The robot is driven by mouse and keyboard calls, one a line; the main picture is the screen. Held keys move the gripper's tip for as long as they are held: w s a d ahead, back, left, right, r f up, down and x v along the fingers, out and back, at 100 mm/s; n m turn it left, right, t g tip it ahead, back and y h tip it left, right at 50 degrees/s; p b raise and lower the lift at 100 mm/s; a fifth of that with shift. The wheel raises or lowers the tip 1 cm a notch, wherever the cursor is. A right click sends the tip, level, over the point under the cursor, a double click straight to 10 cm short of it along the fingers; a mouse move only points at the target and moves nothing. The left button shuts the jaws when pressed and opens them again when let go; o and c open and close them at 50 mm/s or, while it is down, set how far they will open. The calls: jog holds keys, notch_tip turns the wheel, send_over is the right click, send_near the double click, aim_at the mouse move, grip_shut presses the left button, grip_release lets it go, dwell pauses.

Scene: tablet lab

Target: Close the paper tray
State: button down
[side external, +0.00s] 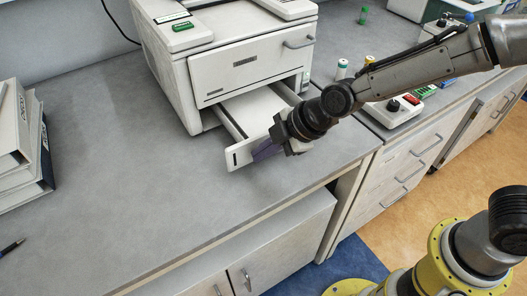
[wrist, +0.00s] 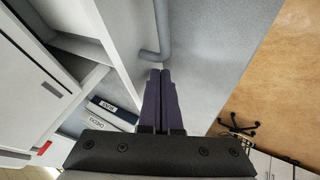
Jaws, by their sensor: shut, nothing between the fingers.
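The paper tray (side external: 240,157) is a white drawer pulled out of the lower front of a white printer-like machine (side external: 235,68). Its open inside (side external: 252,112) shows in the side view. My gripper (side external: 264,151) is at the front face of the tray, on its right part. In the wrist view its two dark purple fingers (wrist: 160,76) are together with nothing between them. Their tips are close to the lower bend of a grey bar handle (wrist: 161,30) on a white front panel (wrist: 118,40). I cannot tell whether they touch it. The gripper hides the handle in the side view.
Binders (side external: 22,150) are stacked at the left of the grey counter (side external: 120,200). Behind my arm are small bottles (side external: 342,69) and a white device with knobs (side external: 392,110). The counter is clear left of the tray.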

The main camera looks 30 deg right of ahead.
aim_at(225, 119)
jog(key=shift+w, duration=0.1)
jog(key=w, duration=1.4)
jog(key=shift+w, duration=0.2)
